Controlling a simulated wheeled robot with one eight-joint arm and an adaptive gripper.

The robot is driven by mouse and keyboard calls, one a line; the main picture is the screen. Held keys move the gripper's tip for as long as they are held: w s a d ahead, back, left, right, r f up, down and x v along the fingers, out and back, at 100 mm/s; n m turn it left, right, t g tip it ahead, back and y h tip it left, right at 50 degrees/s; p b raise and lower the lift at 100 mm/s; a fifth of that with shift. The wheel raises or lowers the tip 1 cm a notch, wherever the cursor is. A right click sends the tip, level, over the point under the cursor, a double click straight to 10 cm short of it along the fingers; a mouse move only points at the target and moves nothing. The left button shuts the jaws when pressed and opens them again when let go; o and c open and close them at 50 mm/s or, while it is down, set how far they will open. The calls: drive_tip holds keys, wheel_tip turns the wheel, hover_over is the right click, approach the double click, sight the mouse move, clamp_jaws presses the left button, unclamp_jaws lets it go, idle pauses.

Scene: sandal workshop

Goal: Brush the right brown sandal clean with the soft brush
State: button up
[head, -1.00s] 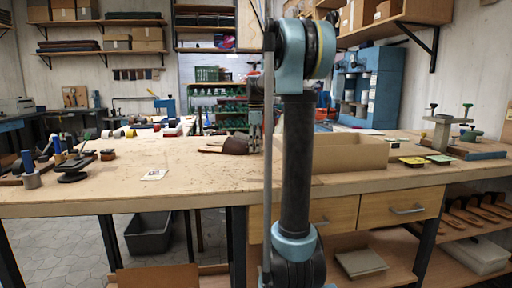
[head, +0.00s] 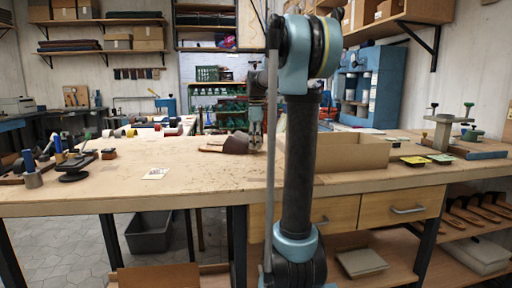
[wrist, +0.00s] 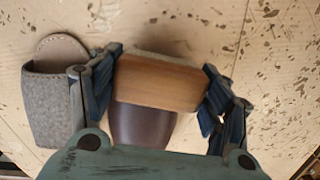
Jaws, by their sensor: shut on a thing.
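The soft brush (wrist: 160,82) has a pale wooden back and lies between the two fingers of my gripper (wrist: 162,92) in the wrist view. My gripper is shut on it. A dark brown sandal (wrist: 143,128) shows just below the brush, partly hidden by it and by my gripper's body. I cannot tell whether the bristles touch it. To the left lies another sandal with a grey strap (wrist: 52,108) and a tan sole. In the head view, my gripper (head: 254,143) points down beside the brown sandal (head: 236,144) on the bench.
The wooden bench (head: 110,187) carries scattered brown specks near the sandals. An open cardboard box (head: 350,155) stands to the right of my gripper. A small card (head: 155,173) lies at the front left. Tools and stands (head: 72,168) fill the left end.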

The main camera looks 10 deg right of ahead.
drive_tip(key=shift+r, duration=3.2)
